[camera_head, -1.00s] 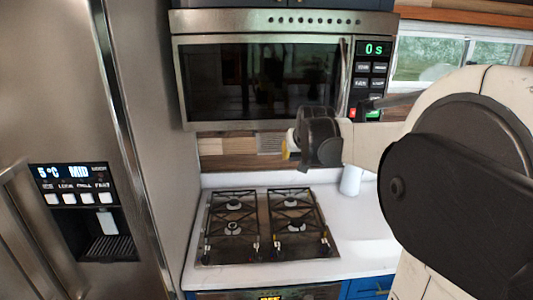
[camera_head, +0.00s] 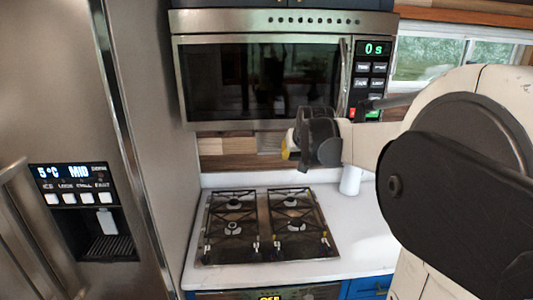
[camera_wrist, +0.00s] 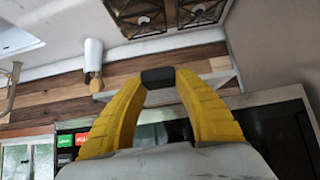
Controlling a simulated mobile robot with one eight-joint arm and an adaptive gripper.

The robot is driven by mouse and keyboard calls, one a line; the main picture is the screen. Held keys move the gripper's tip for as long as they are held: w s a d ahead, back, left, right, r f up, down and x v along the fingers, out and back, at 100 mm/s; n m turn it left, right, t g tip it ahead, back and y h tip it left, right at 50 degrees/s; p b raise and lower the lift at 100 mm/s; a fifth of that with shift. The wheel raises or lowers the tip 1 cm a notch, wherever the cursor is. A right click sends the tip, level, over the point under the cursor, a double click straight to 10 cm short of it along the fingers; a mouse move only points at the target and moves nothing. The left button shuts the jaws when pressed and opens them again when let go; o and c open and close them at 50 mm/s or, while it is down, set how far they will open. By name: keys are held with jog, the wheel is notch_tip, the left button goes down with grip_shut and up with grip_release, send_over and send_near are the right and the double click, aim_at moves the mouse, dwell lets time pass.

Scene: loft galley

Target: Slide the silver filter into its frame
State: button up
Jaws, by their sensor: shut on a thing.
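My gripper (camera_wrist: 158,84) shows its yellow fingers closed around a small black piece (camera_wrist: 158,77) at their tips. A thin silver-grey slab, which looks like the silver filter (camera_wrist: 190,88), passes behind the fingers, slightly tilted, and the black piece appears to be its grip. In the head view my gripper (camera_head: 287,148) is just below the microwave's front lower edge, over the back of the cooktop. The filter cannot be made out clearly there. Its frame, likely under the microwave (camera_head: 265,82), is not visible, so I cannot tell whether they touch.
The gas cooktop (camera_head: 265,227) lies below on the white counter (camera_head: 365,240). A white cylinder (camera_head: 351,181) stands behind my forearm. The steel refrigerator (camera_head: 65,120) bounds the left side. A wooden backsplash (camera_head: 225,146) is behind.

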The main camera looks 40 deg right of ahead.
jog(key=shift+w+d+p, duration=0.1)
jog(key=shift+w+d, duration=1.4)
jog(key=shift+w, duration=0.95)
jog(key=shift+w+d+p, duration=0.1)
jog(key=shift+w+d, duration=1.45)
jog(key=shift+w, duration=0.95)
jog(key=shift+w+d+p, duration=0.1)
jog(key=shift+w+d, duration=1.4)
jog(key=shift+w, duration=0.95)
